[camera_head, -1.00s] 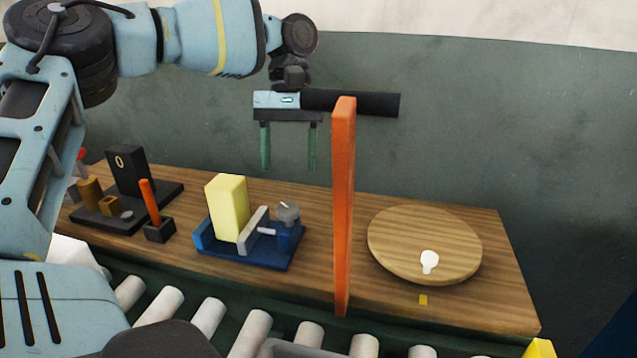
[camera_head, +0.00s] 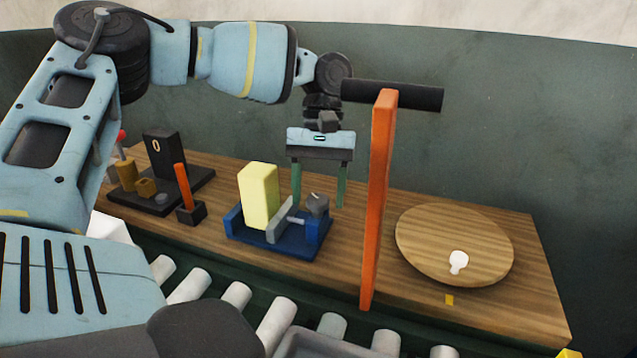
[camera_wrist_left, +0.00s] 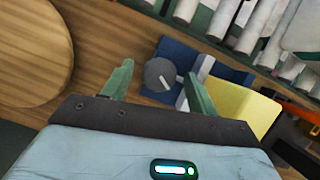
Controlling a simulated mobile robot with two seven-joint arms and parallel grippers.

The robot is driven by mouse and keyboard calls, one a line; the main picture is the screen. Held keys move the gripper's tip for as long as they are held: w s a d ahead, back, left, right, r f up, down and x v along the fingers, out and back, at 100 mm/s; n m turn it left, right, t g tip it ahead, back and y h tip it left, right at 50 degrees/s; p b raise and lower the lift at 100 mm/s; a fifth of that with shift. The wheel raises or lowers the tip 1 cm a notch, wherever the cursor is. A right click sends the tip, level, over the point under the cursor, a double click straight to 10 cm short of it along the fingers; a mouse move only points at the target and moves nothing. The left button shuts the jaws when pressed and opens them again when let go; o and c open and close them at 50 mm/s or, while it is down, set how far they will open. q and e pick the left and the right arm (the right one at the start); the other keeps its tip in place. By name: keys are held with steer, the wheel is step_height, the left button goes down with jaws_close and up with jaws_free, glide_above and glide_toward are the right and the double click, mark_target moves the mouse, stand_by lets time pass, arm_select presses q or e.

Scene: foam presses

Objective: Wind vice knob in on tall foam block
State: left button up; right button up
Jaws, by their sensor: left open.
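A blue vice (camera_head: 279,241) stands on the wooden table. A tall yellow foam block (camera_head: 259,196) stands upright in it, beside the grey jaw plate (camera_head: 281,220). The grey vice knob (camera_head: 318,204) is at the vice's right end, with a pale mark on top. My left gripper (camera_head: 319,203) is open and empty, its green fingers pointing down over the knob area. In the left wrist view the knob (camera_wrist_left: 160,74) shows between the two fingertips (camera_wrist_left: 160,82), a little beyond them, and the foam block (camera_wrist_left: 240,106) lies to the right. My right gripper is not in view.
An orange upright panel (camera_head: 379,200) stands right of the vice, close to my left gripper. A round wooden board (camera_head: 455,236) with a white shape lies further right. A black fixture (camera_head: 163,178) and an orange lever (camera_head: 183,186) stand left. Conveyor rollers (camera_head: 277,325) run along the front.

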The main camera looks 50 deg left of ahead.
arm_select(q)
steer(key=shift+f, duration=0.1)
steer(key=shift+c, duration=0.2)
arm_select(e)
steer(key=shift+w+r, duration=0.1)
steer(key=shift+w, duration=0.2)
arm_select(q)
steer(key=c, duration=0.9)
steer(key=shift+c, duration=0.2)
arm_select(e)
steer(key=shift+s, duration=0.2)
arm_select(q)
steer(key=shift+m, duration=0.3)
